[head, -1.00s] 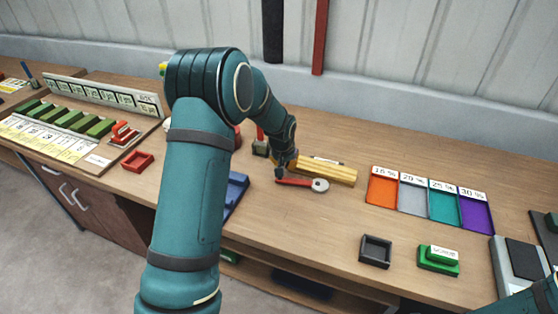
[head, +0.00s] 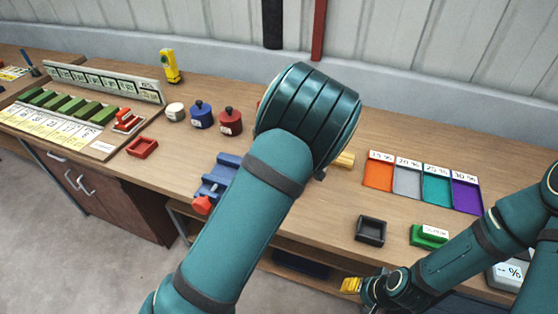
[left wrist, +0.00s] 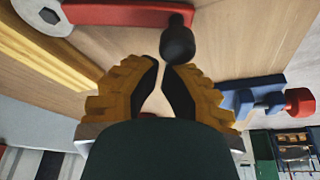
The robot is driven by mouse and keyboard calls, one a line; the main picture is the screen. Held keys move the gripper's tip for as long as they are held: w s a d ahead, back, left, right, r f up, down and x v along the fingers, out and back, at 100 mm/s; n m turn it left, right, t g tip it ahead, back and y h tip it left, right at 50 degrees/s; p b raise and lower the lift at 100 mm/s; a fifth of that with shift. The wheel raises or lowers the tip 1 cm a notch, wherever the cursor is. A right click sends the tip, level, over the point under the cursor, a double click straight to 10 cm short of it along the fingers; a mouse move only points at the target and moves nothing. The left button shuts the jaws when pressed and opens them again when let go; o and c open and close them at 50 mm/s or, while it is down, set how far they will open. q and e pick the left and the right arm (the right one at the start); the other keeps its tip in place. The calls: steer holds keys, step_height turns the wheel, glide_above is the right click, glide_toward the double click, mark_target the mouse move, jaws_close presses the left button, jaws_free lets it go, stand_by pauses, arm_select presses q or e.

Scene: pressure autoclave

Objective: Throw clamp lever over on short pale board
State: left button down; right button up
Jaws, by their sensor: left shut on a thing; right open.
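The clamp lever shows in the left wrist view as a red bar (left wrist: 125,14) with a black knob (left wrist: 178,42) at one end and a grey disc (left wrist: 42,14) at the other. My left gripper (left wrist: 159,66) is shut at the black knob, its yellow fingers almost meeting. In the head view my own left arm hides the lever and that gripper. A pale yellow board (head: 344,160) shows only at one end beside my arm; a pale ribbed strip (left wrist: 45,55) shows in the left wrist view. My right gripper (head: 352,285) is open near the bench's front edge.
A blue fixture with a red knob (head: 215,180) stands left of my left arm. Colored trays (head: 408,182), a black square tray (head: 371,230) and a green block (head: 428,236) lie to the right. Blue (head: 202,115) and red (head: 231,121) pots stand behind.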

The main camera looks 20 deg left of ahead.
arm_select(q)
steer(key=s+d+n, duration=0.1)
steer(key=n, duration=0.1)
steer(key=s+d+n+g+p, duration=0.1)
steer(key=d, duration=0.1)
steer(key=shift+d+n, duration=0.1)
steer(key=shift+n, duration=0.3)
steer(key=shift+s+d+p, duration=0.2)
steer(key=shift+d+p, duration=0.3)
steer(key=shift+d, duration=0.3)
steer(key=shift+a, duration=0.1)
steer(key=shift+w+a, duration=0.1)
steer(key=shift+a, duration=0.2)
steer(key=a, duration=0.2)
steer(key=a+r, duration=0.1)
steer(key=shift+w, duration=0.25)
steer(key=w+v, duration=0.1)
steer(key=v, duration=0.8)
steer(key=shift+s+d+p, duration=0.25)
steer(key=shift+s+p, duration=0.1)
steer(key=shift+p, duration=0.1)
